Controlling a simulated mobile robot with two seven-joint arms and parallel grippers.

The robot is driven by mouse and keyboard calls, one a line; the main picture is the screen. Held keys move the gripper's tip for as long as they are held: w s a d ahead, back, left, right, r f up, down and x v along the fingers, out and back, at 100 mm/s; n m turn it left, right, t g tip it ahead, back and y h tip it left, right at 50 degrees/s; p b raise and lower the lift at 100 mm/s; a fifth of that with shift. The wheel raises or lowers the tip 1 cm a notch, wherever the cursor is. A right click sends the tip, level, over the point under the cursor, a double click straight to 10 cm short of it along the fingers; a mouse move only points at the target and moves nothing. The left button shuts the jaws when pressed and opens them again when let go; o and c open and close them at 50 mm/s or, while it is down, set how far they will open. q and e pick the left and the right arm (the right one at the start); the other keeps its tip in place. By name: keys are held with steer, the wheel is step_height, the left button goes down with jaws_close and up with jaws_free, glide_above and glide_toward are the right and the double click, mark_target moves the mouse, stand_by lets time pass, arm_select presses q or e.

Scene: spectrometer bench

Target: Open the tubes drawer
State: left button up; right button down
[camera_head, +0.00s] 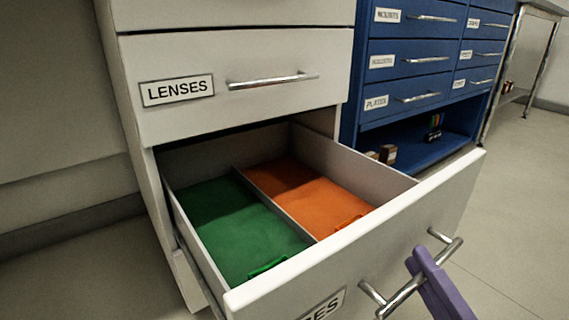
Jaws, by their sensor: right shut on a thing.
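A white drawer (300,286) under the lenses drawer is pulled well out. Its label (324,305) is cut off by the picture edge, and only its last letters, "ES", show. Inside, a divider separates a green-floored compartment (225,222) from an orange-floored one (305,192). A small green piece (268,267) and a small orange piece (349,221) lie near the front. My right gripper (418,264), purple, is shut on the drawer's metal bar handle (372,290). My left gripper is not in view.
The closed lenses drawer (250,105) is directly above. A blue cabinet (408,66) with labelled drawers and an open bottom shelf holding small items stands behind at right. A metal-legged table (498,75) is farther right. The floor (525,190) at right is clear.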

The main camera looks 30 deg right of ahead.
steer(key=s, duration=1)
steer(key=shift+s+d, duration=0.15)
steer(key=shift+d, duration=0.25)
steer(key=c, duration=0.9)
jaws_free()
steer(key=b+v, duration=0.1)
steer(key=v, duration=0.9)
